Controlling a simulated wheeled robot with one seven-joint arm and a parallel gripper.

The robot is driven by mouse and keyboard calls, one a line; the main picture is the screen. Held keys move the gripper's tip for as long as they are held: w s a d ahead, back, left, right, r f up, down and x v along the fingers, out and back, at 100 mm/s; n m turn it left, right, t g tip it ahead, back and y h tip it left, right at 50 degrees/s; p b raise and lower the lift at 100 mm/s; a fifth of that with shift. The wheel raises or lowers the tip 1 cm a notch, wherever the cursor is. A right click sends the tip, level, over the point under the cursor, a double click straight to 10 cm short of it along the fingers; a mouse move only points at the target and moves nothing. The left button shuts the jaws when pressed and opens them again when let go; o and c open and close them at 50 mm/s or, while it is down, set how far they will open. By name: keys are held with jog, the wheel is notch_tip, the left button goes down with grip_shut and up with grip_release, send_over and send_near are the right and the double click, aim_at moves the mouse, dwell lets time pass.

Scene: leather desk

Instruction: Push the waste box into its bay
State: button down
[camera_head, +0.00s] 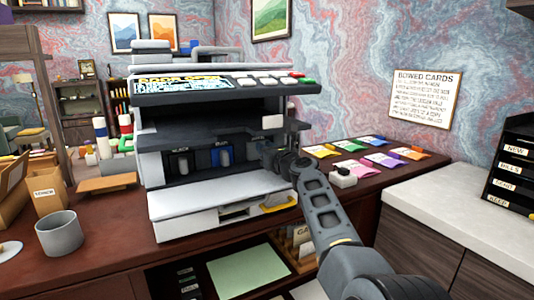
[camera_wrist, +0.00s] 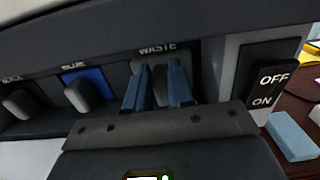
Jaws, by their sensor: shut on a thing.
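The waste box (camera_wrist: 160,84) shows in the wrist view as a dark grey grip under the WASTE label, between my blue fingers. My gripper (camera_wrist: 158,86) is shut on that grip. Its depth in the bay cannot be told because my fingers and palm cover most of it. The copier (camera_head: 158,197) stands on the desk with its front open. In the head view my gripper (camera_head: 272,158) reaches into the right end of its cartridge row and hides the waste box. The blue cartridge (camera_wrist: 84,90) and the black cartridge (camera_wrist: 20,104) sit to the left.
An OFF/ON switch (camera_wrist: 268,84) is close to the right of my gripper. An open white tray (camera_head: 205,200) with a yellow handle (camera_head: 278,203) juts out below. Colored packets (camera_head: 350,168) lie on the desk to the right. A grey cup (camera_head: 60,234) stands at left.

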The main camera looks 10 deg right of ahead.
jog(key=shift+w+a+b, duration=0.15)
jog(key=shift+w+b, duration=0.35)
jog(key=shift+b, duration=0.2)
jog(key=c, duration=0.9)
grip_release()
jog(key=shift+s, duration=0.1)
